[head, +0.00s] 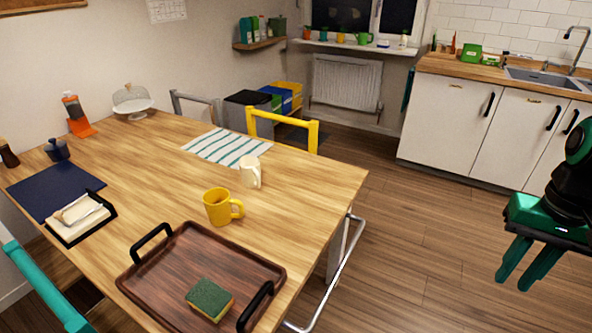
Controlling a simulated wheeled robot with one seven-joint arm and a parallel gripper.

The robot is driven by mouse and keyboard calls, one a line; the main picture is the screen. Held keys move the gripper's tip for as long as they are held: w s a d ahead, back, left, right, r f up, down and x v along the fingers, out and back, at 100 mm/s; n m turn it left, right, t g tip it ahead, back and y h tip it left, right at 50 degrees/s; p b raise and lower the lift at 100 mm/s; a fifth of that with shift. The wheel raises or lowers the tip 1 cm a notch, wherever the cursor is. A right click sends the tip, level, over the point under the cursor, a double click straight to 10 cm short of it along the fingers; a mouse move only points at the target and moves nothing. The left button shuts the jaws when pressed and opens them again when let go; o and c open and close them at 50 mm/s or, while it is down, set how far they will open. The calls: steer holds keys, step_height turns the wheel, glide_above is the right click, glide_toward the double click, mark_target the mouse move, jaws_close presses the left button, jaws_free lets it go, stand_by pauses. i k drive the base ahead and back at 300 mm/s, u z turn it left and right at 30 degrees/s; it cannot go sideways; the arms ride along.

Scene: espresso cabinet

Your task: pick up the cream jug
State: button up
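A cream jug (250,171) stands upright on the wooden table (310,185), near the table's right side and behind a yellow mug (219,207). Its fine details are small in the head view. My gripper (514,264) is at the right edge of the view, over the floor and well to the right of the table. Its two green fingers point down and stand apart, with nothing between them. It is far from the jug.
A brown tray (170,272) with a sponge (210,299) lies at the table's front. A striped cloth (228,147) lies behind the jug. A yellow chair (285,125) stands at the far table edge. The floor (420,250) between table and cabinets is clear.

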mark_target(249, 165)
steer(key=z, duration=1.8)
steer(key=i, duration=2.3)
steer(key=u, duration=3.65)
